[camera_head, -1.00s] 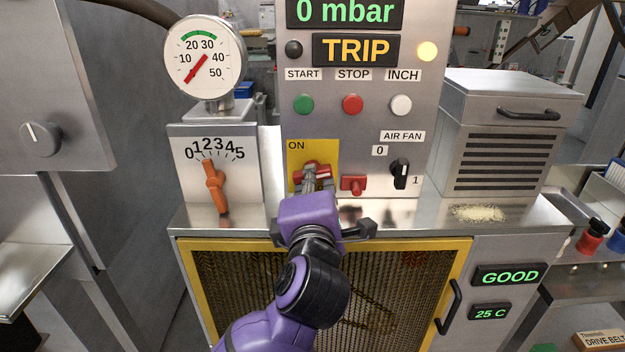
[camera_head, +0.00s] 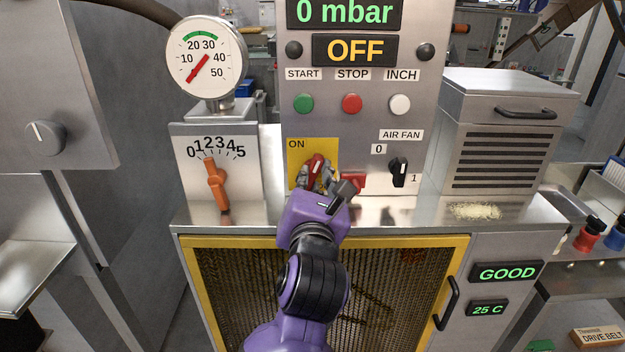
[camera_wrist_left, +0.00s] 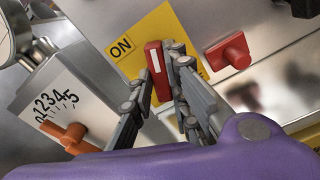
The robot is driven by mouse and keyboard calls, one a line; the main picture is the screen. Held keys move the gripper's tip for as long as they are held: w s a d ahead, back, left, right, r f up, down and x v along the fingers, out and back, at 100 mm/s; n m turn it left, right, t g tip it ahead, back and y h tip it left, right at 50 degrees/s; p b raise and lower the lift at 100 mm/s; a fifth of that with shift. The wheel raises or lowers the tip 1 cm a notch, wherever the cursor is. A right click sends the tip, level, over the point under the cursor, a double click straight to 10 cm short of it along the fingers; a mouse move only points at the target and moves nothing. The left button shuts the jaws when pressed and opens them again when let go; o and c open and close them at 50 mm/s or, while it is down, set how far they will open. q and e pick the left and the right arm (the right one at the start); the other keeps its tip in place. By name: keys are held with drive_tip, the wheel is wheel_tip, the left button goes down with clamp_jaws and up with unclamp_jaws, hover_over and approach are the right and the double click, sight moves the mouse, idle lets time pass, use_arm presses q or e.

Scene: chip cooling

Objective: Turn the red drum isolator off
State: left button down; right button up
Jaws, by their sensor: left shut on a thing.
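The red drum isolator handle (camera_head: 316,166) sits on a yellow plate (camera_head: 298,171) marked ON, low on the steel control panel. My left gripper (camera_head: 318,180) is shut on the handle, with its purple wrist just below. In the left wrist view, the red handle (camera_wrist_left: 157,68) with its white line lies between the two grey fingers (camera_wrist_left: 160,80). In the head view the handle leans slightly right of upright. The display (camera_head: 355,50) above reads OFF, and the lamps on both sides of it are dark. My right gripper is not in view.
A red T-shaped knob (camera_head: 353,182) is close to the right of my gripper. The black air fan switch (camera_head: 399,171) is farther right. An orange lever (camera_head: 216,186) stands to the left. A steel ledge (camera_head: 400,212) runs below the panel.

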use_arm(q)
drive_tip(key=n, duration=0.3)
drive_tip(key=shift+n+b, duration=0.35)
drive_tip(key=shift+n, duration=0.25)
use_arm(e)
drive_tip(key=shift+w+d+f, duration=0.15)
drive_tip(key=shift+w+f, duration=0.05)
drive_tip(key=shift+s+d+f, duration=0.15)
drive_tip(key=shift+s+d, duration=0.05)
use_arm(q)
drive_tip(key=c, duration=1.7)
unclamp_jaws()
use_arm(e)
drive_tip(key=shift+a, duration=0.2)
